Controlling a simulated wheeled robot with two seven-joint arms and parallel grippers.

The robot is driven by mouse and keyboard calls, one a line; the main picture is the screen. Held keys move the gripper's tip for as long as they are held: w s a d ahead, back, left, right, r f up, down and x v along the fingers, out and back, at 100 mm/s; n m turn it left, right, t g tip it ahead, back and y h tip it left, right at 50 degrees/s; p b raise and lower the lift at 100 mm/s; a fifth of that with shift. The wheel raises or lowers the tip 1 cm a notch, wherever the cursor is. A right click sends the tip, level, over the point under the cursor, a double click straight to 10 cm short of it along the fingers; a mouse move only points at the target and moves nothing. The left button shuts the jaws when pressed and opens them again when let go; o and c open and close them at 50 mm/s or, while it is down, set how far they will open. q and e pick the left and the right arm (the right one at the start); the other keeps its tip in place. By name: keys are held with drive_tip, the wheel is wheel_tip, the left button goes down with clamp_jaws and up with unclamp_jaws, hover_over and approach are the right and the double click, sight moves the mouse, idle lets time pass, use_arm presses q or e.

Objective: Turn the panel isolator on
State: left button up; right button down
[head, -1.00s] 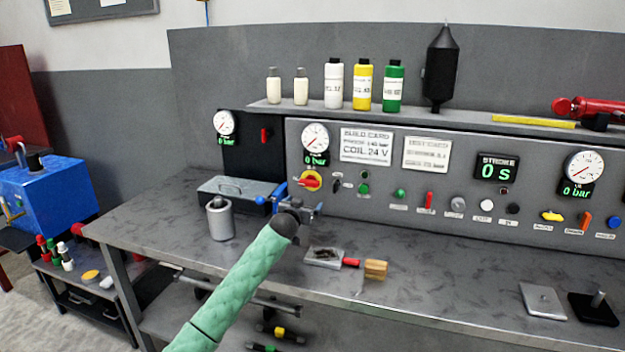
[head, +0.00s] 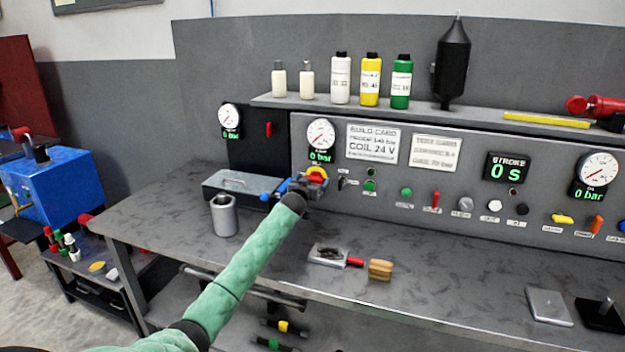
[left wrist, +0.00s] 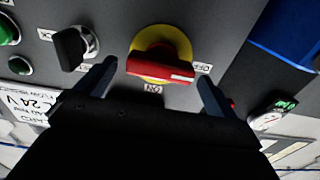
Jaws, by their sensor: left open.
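The panel isolator (head: 317,171) is a red knob on a yellow disc at the left of the grey panel, partly hidden by my gripper in the head view. In the left wrist view the isolator's red handle (left wrist: 160,65) lies roughly level, its white mark at the right beside the OFF label (left wrist: 203,68). The ON label (left wrist: 154,89) is below the disc there. My left gripper (head: 308,182) is open in front of the isolator. In the left wrist view its fingertips (left wrist: 157,73) stand either side of the red handle, with no clear contact.
A black selector knob (left wrist: 70,48) and green buttons sit beside the isolator. A grey lidded box (head: 235,187) and a metal cylinder (head: 224,216) stand left of my gripper on the bench. A small tray (head: 327,255) and a wooden block (head: 380,270) lie nearer the front edge.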

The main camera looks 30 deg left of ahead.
use_arm(q)
drive_tip(key=shift+w+a, duration=0.1)
drive_tip(key=shift+w, duration=0.3)
use_arm(e)
drive_tip(key=shift+s+d+f, duration=0.1)
drive_tip(key=shift+s+f, duration=0.15)
drive_tip(key=shift+f, duration=0.25)
use_arm(q)
drive_tip(key=c, duration=1)
drive_tip(key=shift+f, duration=0.1)
